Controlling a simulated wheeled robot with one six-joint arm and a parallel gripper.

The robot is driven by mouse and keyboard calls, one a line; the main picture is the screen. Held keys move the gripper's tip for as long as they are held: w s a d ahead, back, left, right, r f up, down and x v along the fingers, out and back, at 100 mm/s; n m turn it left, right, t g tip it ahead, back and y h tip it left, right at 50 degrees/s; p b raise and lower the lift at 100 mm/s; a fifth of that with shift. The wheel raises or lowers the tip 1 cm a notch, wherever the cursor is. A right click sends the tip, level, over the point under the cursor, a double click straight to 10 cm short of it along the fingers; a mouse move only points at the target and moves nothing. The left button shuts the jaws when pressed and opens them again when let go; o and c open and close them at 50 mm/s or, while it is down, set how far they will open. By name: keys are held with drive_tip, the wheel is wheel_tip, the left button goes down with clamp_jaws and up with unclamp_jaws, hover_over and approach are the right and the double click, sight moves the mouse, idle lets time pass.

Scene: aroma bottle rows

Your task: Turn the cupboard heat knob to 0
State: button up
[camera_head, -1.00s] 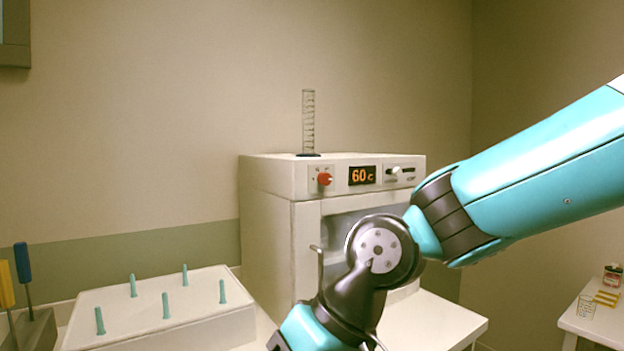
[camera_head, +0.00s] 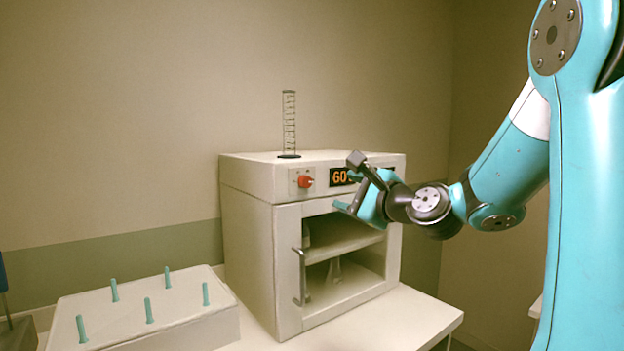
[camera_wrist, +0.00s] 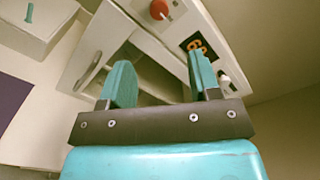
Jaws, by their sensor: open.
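The cupboard (camera_head: 250,185) is a white box standing on the bench. Its red heat knob (camera_head: 306,181) sits on the upper front panel, left of an orange display (camera_head: 338,177) that shows 60, partly covered by my gripper. In the wrist view the red knob (camera_wrist: 159,9) is at the top, beyond the fingers and between them. My gripper (camera_head: 348,182) is open and empty, in front of the panel and to the right of the knob, apart from it. In the wrist view my two teal fingers (camera_wrist: 161,75) are spread wide.
The cupboard door with its handle (camera_head: 299,278) is on the front, and glassware shows inside. A glass cylinder (camera_head: 289,125) stands on top. A white peg rack (camera_head: 190,325) with several teal pegs sits at lower left. The bench front (camera_head: 400,318) is clear.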

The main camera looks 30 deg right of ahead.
sight(308, 183)
drive_tip(key=w+p, duration=0.1)
drive_tip(key=w, duration=0.3)
drive_tip(key=w+p, duration=0.1)
drive_tip(key=w, duration=0.3)
drive_tip(key=w+p, duration=0.2)
drive_tip(key=w, duration=0.2)
drive_tip(key=shift+w+a, duration=0.25)
drive_tip(key=shift+w, duration=0.1)
drive_tip(key=c, duration=0.9)
